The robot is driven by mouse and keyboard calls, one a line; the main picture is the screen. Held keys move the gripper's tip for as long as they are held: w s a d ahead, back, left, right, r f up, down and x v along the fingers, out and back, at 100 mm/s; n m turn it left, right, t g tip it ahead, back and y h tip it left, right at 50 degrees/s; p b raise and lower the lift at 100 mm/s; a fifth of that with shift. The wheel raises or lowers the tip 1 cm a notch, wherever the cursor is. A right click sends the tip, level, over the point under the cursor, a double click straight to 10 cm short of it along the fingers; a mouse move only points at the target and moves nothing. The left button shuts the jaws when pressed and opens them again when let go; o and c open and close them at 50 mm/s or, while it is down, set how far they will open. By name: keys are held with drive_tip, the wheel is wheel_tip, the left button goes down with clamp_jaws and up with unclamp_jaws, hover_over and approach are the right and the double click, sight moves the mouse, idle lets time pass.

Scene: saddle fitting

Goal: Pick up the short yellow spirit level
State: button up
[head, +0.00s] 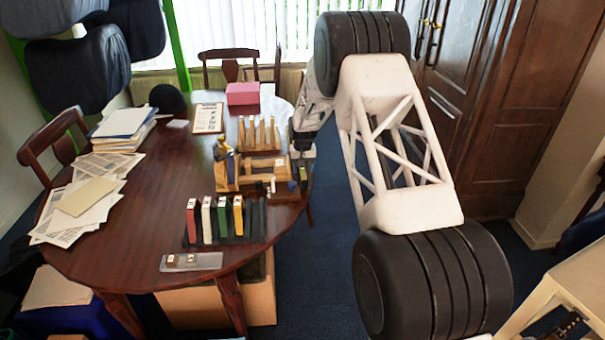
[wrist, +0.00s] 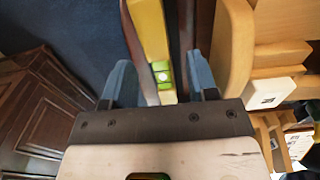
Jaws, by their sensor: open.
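The short yellow spirit level (wrist: 150,32) shows in the wrist view as a yellow bar with a green vial, running up from between the fingers to the top edge. My gripper (wrist: 159,68) is open, with one blue finger on each side of the level. A gap shows on both sides, and I cannot tell how deep the level sits between the fingers. In the head view a small yellow piece (head: 303,173) at the table's right edge may be the level. My gripper's fingers are hard to make out there.
A wooden stand (head: 262,178) with upright pegs is beside my gripper. A dark rack (head: 256,237) of coloured blocks and a clear tray (head: 205,262) are nearer the front of the table (head: 130,235). Papers (head: 85,208) lie left; a pink box (head: 242,93) stands behind.

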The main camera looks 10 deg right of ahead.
drive_tip(key=shift+f, duration=1.35)
clamp_jaws()
drive_tip(key=shift+r, duration=0.15)
drive_tip(key=shift+r, duration=1.45)
drive_tip(key=shift+s+r, duration=0.2)
drive_tip(key=shift+s, duration=0.1)
drive_tip(key=s+d+r, duration=0.1)
drive_tip(key=s, duration=1.4)
drive_tip(key=shift+s+r, duration=0.2)
drive_tip(key=shift+d, duration=0.1)
